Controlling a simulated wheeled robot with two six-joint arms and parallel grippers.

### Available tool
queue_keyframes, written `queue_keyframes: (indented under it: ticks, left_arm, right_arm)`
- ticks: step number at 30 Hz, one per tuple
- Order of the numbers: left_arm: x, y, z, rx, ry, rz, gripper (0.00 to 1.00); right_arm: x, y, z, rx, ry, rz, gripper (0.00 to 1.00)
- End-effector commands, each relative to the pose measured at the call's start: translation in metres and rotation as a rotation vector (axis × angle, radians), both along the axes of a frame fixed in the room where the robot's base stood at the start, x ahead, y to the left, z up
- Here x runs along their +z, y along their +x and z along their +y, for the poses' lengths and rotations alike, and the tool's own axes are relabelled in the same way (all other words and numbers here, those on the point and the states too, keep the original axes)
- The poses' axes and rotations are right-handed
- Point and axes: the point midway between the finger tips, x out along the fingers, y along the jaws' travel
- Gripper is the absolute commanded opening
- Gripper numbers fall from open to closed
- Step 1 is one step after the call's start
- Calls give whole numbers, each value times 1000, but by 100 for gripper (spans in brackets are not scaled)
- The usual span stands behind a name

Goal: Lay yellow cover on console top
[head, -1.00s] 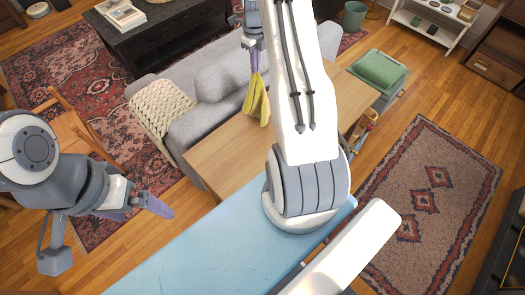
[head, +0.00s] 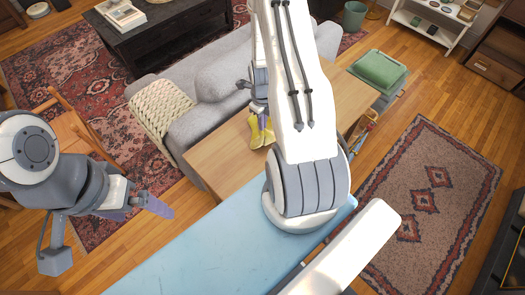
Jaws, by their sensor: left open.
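The yellow cover (head: 258,136) is a small bunched cloth at the wooden console top (head: 218,158), near its sofa-side edge. My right gripper (head: 261,112) is directly above the cover and appears shut on it; the fingertips are partly hidden. The cover's lower part seems to reach the console top, but I cannot tell how much of it touches. My white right arm hides part of the console. My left gripper (head: 153,204) is open and empty, left of the console and apart from it.
A grey sofa (head: 190,128) with a cream knitted throw (head: 160,107) stands along the console's far side. A light blue surface (head: 190,260) is in front. A green cushion-like item (head: 380,68) lies beyond the console's right end. The console's left part is bare.

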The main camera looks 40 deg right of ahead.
Motion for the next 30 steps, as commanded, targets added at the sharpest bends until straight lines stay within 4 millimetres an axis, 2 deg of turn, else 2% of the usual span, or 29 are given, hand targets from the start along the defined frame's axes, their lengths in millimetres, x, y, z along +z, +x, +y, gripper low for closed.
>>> queue_keyframes:
  ticks: [18, 30]
  left_arm:
    - [0, 0, 0, 0, 0, 0, 100]
    - [0, 0, 0, 0, 0, 0, 100]
  right_arm:
    - [-84, -81, 50, 0, 4, 7, 0]
    - [-133, -127, 78, 1, 2, 4, 0]
